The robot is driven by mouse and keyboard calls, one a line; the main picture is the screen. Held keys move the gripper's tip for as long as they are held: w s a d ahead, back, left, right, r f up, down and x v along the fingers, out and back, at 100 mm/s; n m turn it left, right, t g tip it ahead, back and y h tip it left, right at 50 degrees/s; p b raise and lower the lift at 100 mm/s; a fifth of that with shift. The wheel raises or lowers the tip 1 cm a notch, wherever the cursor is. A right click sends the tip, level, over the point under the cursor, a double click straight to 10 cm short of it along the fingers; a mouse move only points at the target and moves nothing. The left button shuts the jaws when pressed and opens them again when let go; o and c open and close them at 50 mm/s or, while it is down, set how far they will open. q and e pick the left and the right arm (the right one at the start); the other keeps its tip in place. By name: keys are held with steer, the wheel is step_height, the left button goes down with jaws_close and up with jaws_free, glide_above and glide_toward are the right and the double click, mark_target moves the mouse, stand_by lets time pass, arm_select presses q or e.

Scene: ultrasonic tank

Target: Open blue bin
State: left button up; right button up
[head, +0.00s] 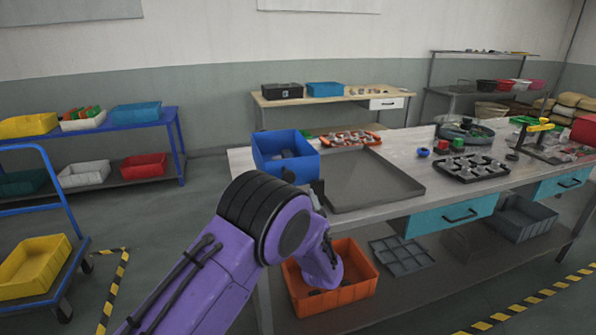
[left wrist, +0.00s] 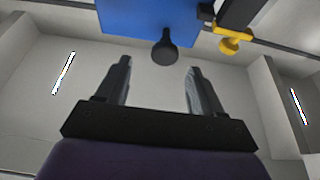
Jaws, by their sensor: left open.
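A blue bin (head: 270,160) stands at the left end of the workbench in the head view, with dark items inside its open top. In the left wrist view a blue surface (left wrist: 135,18) fills the top middle, with a round black knob (left wrist: 164,48) below it; I cannot tell whether it is the same bin. My left gripper (left wrist: 160,78) is open, with nothing between its fingers, and the knob is ahead of the gap. In the head view my purple left arm reaches to the bench's near left corner; its fingers are not clear there. My right gripper is not in view.
A grey tray (head: 375,193) lies beside the blue bin on the workbench. An orange bin (head: 345,295) stands on the lower shelf, partly behind my arm. The bench has teal drawers (head: 450,216). A yellow part (left wrist: 229,44) shows right of the knob.

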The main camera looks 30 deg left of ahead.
mark_target(290, 179)
arm_select(q)
steer(key=a+r+p, duration=0.1)
steer(key=w+a+r, duration=0.1)
steer(key=a+r, duration=0.1)
steer(key=shift+w+a+r+p, duration=0.1)
steer(key=shift+a+r+p, duration=0.2)
steer(key=shift+p, duration=0.1)
steer(key=w+a, duration=0.2)
steer(key=w+a+p, duration=0.1)
steer(key=w, duration=0.1)
steer(key=shift+a+r, duration=0.15)
steer(key=shift+r, duration=0.1)
steer(key=shift+w+a+r, duration=0.1)
steer(key=shift+a, duration=0.1)
steer(key=shift+r, duration=0.15)
steer(key=shift+s, duration=0.2)
steer(key=shift+w, duration=0.15)
jaws_close()
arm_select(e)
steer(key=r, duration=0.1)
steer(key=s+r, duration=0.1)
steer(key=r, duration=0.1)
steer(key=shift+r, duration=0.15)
